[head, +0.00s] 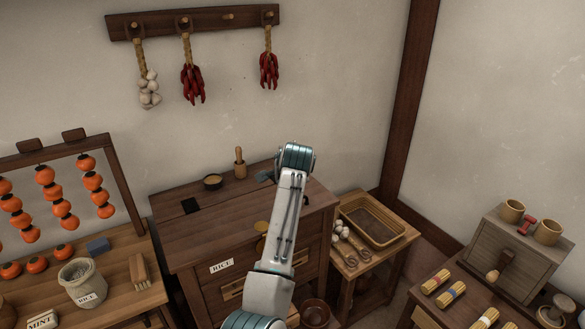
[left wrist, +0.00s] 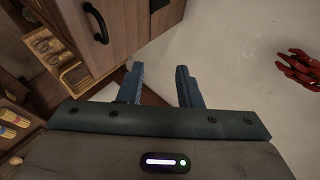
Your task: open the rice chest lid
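The rice chest (head: 180,235) is dark wood and stands against the back wall, with a RICE label on its front. Its top lies flat, and the lid looks shut. In the left wrist view, a black curved handle (left wrist: 95,22) sits on the chest's wood. My right gripper is not in view.
A small dark bowl (head: 212,182) and a wooden mortar with pestle (head: 239,165) stand on the back of the chest top. A side table at right holds a wooden tray (head: 372,221). Red chillies (head: 193,82) and garlic (head: 149,92) hang on the wall above.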

